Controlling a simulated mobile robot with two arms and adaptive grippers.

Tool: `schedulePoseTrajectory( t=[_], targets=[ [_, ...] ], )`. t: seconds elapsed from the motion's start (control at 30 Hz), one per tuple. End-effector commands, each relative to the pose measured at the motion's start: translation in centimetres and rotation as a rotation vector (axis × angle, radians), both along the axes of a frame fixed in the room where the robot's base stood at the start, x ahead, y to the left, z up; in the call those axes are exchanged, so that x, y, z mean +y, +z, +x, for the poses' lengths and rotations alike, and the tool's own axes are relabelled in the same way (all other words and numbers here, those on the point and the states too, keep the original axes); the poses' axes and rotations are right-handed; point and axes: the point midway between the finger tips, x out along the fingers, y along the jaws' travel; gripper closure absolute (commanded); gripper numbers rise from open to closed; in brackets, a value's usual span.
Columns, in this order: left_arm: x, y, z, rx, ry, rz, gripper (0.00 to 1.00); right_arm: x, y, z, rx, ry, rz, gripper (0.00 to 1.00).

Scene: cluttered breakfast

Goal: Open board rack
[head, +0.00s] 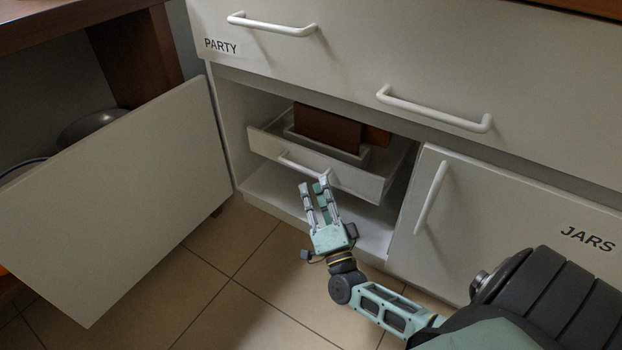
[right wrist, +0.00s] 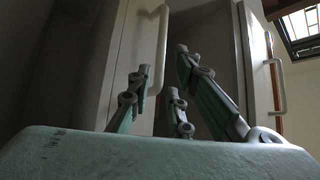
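The board rack is a pale pull-out drawer (head: 349,180) inside the open lower cabinet in the head view. Brown boards (head: 325,130) stand upright in it. Its front sits near the cabinet opening, and I cannot tell exactly how far it is pulled out. A white bar handle (head: 291,162) is on its front. My right gripper (head: 315,186) is at the right end of this handle, its fingers spread. In the right wrist view, a pale bar handle (right wrist: 161,52) shows between the spread fingers (right wrist: 163,73); contact is not clear. My left gripper is not in view.
The cabinet's door (head: 125,195) stands swung open at left. The closed JARS door (head: 500,225) with its handle (head: 430,197) is at right, close to my arm. Closed drawers, one labelled PARTY (head: 221,46), are above. Tiled floor (head: 235,280) is clear below.

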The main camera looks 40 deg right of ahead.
Motion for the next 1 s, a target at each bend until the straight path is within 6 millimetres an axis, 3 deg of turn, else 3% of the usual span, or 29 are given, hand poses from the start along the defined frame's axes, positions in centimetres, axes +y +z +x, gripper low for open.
schedulePoseTrajectory(
  t=[0.2, 0.4, 0.7, 0.9, 1.0],
  targets=[
    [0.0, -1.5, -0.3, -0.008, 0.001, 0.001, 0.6, -1.0, 1.2, 3.2, -0.003, 0.001, -0.003, 0.82],
    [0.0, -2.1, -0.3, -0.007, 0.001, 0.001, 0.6, -1.5, 2.0, 4.8, 0.001, 0.0, -0.003, 0.82],
    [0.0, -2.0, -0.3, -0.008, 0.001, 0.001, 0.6, -1.6, 2.2, 5.0, 0.003, 0.0, -0.003, 0.82],
    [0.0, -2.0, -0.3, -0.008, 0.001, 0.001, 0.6, -1.6, 2.2, 5.0, 0.003, 0.001, -0.003, 0.99],
    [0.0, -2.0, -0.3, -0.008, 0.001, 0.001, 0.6, -1.6, 2.2, 5.0, 0.003, 0.001, -0.004, 1.0]
  ],
)
